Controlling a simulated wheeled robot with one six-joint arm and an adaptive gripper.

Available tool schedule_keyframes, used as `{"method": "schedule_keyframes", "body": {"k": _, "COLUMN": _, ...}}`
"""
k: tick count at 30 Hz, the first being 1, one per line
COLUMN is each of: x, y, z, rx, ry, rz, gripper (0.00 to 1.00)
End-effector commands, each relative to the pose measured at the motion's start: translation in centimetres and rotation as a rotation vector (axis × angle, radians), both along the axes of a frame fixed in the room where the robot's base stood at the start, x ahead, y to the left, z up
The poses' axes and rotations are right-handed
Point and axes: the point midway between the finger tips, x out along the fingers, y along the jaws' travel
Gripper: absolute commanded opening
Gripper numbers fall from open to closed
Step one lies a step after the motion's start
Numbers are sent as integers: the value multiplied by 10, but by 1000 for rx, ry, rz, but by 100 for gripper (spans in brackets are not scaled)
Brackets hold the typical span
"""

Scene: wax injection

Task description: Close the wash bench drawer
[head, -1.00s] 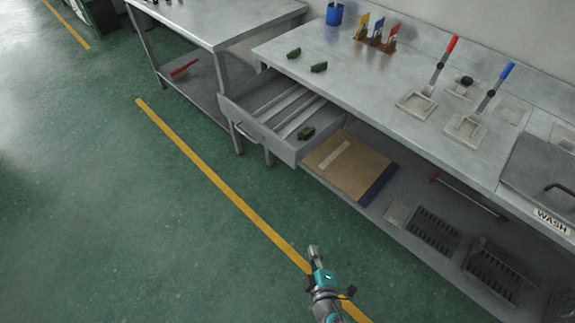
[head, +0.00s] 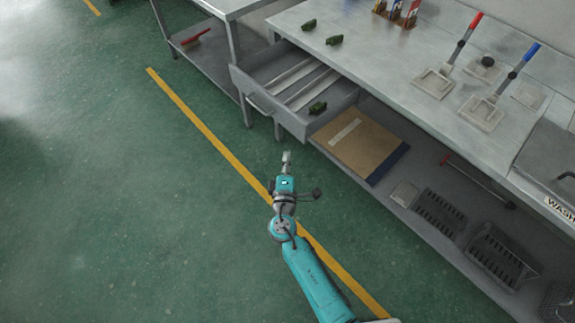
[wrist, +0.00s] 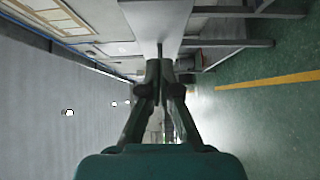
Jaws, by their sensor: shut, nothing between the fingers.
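The wash bench drawer (head: 296,124) stands pulled open from the front of the metal wash bench (head: 420,103). Its grey front panel carries a bar handle (head: 259,107), and dividers run along its inside. One dark green piece (head: 317,107) lies in the drawer near its right side. My gripper (head: 287,157) is shut and empty. In the head view it appears just below the drawer front, apart from it. The wrist view also shows the shut fingers (wrist: 160,75), pointing away from the camera.
Two more green pieces (head: 309,25) (head: 334,40) lie on the bench top. A brown board (head: 360,143) and black racks (head: 438,212) sit on the lower shelf. Another metal table (head: 205,62) stands at the left. Green floor with a yellow line (head: 200,120) is clear.

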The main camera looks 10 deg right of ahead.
Motion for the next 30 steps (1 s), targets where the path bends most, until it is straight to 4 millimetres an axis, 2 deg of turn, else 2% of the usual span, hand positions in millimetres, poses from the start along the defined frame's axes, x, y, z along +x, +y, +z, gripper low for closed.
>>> {"method": "schedule_keyframes", "body": {"k": 3, "x": 24, "y": -4, "z": 1, "rx": 1, "ry": -1, "rz": -2, "gripper": 0}}
{"method": "schedule_keyframes", "body": {"k": 9, "x": 56, "y": -15, "z": 0, "rx": 0, "ry": 0, "rz": -4, "gripper": 0}}
{"method": "schedule_keyframes", "body": {"k": 18, "x": 73, "y": -39, "z": 0, "rx": 1, "ry": 0, "rz": -1, "gripper": 0}}
{"method": "schedule_keyframes", "body": {"k": 30, "x": 74, "y": -41, "z": 0, "rx": 1, "ry": 1, "rz": 0, "gripper": 0}}
